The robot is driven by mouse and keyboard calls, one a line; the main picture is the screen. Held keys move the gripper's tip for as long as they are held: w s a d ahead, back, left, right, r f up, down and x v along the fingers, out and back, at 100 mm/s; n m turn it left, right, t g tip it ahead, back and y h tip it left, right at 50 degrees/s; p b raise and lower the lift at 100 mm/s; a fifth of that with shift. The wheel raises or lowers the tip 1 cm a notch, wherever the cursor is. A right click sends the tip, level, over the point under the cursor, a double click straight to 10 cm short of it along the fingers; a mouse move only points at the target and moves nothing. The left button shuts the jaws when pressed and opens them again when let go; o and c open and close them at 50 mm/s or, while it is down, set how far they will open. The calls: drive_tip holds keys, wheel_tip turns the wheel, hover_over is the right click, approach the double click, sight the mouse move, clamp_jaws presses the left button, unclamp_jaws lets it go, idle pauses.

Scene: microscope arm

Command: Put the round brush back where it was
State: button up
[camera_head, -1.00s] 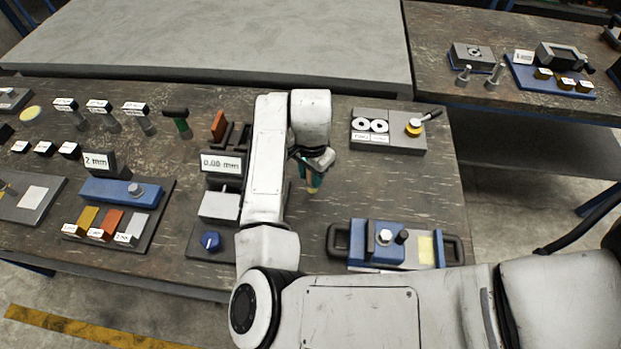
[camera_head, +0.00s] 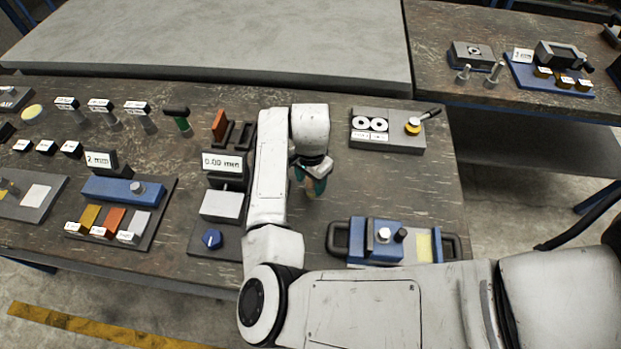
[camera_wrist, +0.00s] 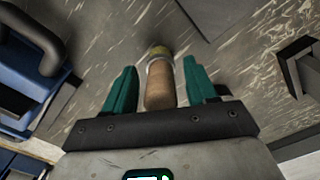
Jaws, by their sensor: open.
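The round brush (camera_wrist: 160,82) shows in the wrist view with a tan wooden handle, a pale metal collar and a yellowish far end. Its handle lies between the two green fingers of my gripper (camera_wrist: 160,90), with a gap on each side. The gripper is open around the brush and not visibly touching it. In the head view my gripper (camera_head: 311,185) is low over the bare table, right of the gauge with the 0.00 mm display. There the fingers mostly hide the brush. I cannot tell whether the brush stands or leans.
A blue fixture with black handles (camera_head: 385,243) stands right and in front of the gripper. A grey block with two white rings (camera_head: 388,130) is behind right. A gauge stand (camera_head: 222,204) is to the left. The table (camera_head: 345,185) around the gripper is clear.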

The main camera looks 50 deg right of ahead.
wheel_tip(320, 180, up, 12)
drive_tip(key=shift+r+b, duration=0.15)
drive_tip(key=shift+b, duration=0.75)
